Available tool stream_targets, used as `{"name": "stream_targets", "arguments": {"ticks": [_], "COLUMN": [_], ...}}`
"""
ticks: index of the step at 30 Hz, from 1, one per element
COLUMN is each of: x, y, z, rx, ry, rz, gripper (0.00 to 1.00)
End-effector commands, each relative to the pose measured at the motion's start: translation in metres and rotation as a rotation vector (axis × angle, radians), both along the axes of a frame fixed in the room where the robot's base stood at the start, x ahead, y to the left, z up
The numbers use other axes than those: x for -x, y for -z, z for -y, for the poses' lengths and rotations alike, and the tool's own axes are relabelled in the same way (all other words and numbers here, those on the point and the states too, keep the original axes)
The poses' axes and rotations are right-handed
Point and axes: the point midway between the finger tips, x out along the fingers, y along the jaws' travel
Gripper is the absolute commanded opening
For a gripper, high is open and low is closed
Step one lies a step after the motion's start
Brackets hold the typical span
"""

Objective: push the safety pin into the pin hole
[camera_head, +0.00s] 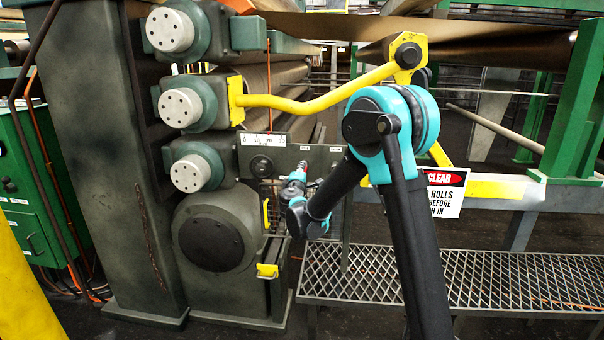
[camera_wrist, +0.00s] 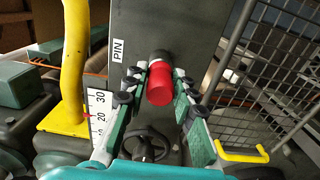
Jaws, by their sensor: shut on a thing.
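The safety pin (camera_wrist: 159,84) shows as a red cylindrical head with a dark collar behind it. It stands in front of a dark grey plate (camera_wrist: 170,20) beside a white PIN label (camera_wrist: 117,50). The collar appears at the plate, but the pin hole is hidden and I cannot tell how deep the pin sits. My gripper (camera_wrist: 160,88) has a finger on each side of the red head and is shut on it. In the head view my gripper (camera_head: 301,168) reaches the plate (camera_head: 318,165) just below its labels; the pin is not distinguishable there.
A scale (camera_head: 263,139) and a dark round knob (camera_head: 262,166) are left of my gripper. A yellow bar (camera_head: 310,104) spans above. In the wrist view a wire-mesh guard (camera_wrist: 270,65) with a yellow handle (camera_wrist: 240,155) is at right. A grated step (camera_head: 450,280) lies below.

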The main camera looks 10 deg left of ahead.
Motion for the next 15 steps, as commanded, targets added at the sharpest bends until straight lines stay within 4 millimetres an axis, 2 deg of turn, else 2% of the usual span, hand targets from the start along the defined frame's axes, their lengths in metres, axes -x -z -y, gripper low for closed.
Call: {"name": "stream_targets", "arguments": {"ticks": [5,6,11,15], "x": [-0.0020,-0.0020,-0.0018,-0.0017], "y": [-0.0001,-0.0001,-0.0001,0.0000], "z": [0.0003,0.0003,0.0003,0.0003], "rx": [0.000,0.000,0.000,0.000], "ry": [0.000,0.000,0.000,0.000], "rz": [0.000,0.000,0.000,0.000], "gripper": [0.00,0.28,0.48,0.50]}}
